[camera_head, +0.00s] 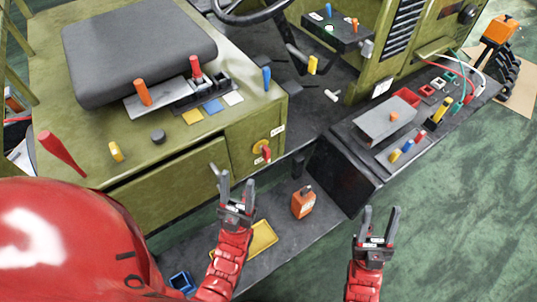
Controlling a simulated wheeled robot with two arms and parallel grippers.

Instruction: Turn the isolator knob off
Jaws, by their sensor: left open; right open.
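The isolator knob (266,152) appears as a red handle on a yellow round base, on the olive front panel (240,150) of the seat box. My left gripper (236,180) is open and empty, below and to the left of the knob and apart from it in the picture. My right gripper (381,218) is open and empty, lower right, over the green floor. The knob's exact turn position is too small to tell.
A black seat (138,45) tops the box, with several levers beside it. An orange block (303,202) and a yellow tray (258,240) are on the dark step below. A dark side box (345,165) stands right. Green floor (455,220) is clear at right.

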